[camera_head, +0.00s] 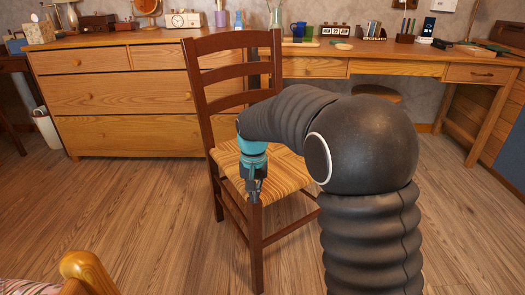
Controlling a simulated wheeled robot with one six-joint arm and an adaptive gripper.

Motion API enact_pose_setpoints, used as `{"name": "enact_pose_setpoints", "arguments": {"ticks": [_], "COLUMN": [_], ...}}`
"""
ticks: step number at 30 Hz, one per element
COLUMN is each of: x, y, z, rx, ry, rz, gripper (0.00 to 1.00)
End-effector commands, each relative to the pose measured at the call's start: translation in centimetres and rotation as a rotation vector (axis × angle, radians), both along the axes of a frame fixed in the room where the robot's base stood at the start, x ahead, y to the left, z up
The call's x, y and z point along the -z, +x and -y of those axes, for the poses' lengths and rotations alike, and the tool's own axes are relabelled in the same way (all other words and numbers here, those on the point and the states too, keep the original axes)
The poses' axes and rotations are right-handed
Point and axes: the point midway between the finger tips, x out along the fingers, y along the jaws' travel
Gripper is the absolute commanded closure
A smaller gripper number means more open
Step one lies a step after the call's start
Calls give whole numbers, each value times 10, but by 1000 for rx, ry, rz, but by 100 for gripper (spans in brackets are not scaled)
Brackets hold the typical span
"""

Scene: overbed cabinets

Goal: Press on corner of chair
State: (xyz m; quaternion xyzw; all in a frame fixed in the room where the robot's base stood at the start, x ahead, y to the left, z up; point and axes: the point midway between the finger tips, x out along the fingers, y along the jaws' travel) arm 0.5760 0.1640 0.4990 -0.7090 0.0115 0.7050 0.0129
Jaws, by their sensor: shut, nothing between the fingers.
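A dark brown wooden chair (193,80) with a slatted back and a woven straw seat (283,178) stands in the middle of the camera_head view. My gripper (254,199) points down at the seat's front left corner, just above the front leg (256,250). It is shut and empty. Its tips overlap the corner in the picture; I cannot tell if they touch it. My arm crosses in front of the chair and hides the right part of the seat and the lower right of the back.
A wooden dresser (125,95) and a desk (411,70) stand behind the chair, with several small items on top. A stool (378,92) is partly under the desk. A wooden bed-like corner (88,268) is at the lower left. The wooden floor (150,210) left of the chair is clear.

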Motion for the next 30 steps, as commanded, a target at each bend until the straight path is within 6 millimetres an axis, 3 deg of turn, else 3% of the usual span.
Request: {"name": "enact_pose_setpoints", "arguments": {"ticks": [1,5,30], "x": [8,1,-63], "y": [-1,-1,-1], "z": [2,2,0], "rx": [0,0,0], "ry": [-5,-5,-2], "rz": [-10,-10,-4], "gripper": [100,100,100]}}
